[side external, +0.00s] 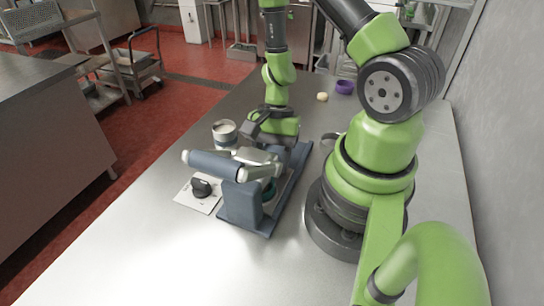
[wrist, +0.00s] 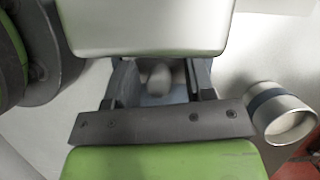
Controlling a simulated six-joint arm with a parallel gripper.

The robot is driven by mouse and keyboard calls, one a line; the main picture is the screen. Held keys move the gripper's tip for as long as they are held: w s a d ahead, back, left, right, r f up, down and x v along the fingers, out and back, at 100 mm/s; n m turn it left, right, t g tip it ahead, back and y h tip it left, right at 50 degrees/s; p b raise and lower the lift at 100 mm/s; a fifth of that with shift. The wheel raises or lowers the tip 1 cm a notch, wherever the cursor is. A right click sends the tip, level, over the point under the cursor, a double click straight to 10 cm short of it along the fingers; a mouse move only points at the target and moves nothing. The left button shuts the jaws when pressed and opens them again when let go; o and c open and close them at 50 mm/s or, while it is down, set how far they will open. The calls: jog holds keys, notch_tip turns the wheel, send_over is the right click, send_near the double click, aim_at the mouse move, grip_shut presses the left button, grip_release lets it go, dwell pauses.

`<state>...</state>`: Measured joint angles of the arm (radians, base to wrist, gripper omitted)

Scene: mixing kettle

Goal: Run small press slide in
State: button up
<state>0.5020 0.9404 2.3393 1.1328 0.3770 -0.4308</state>
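The small press (side external: 240,205) stands on the metal table in the side view, with a blue-grey base rail and end block. A pale grey arm-like part with a blue-grey cylinder (side external: 212,163) lies across its top.
A metal can with a dark band (side external: 224,132) stands left of my gripper; it also shows in the wrist view (wrist: 280,112). A white card (side external: 190,198) with a black knob-like thing (side external: 201,188) lies left of the press. A purple ring (side external: 344,87) and a pale ball (side external: 322,97) lie farther back.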

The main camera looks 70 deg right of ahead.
jog(key=v, duration=1)
dwell(0.3)
dwell(0.4)
jog(key=s+a+r+n+t+h, duration=0.1)
jog(key=a+r+n+t, duration=0.3)
jog(key=r, duration=0.5)
jog(key=s+a+r+n+t+h, duration=0.1)
jog(key=s+a+r+n+t, duration=0.2)
jog(key=a+r+n, duration=0.3)
jog(key=shift+s+a+r+n+t+h, duration=0.4)
jog(key=shift+r+n, duration=0.7)
jog(key=shift+r, duration=1.1)
jog(key=shift+w, duration=0.15)
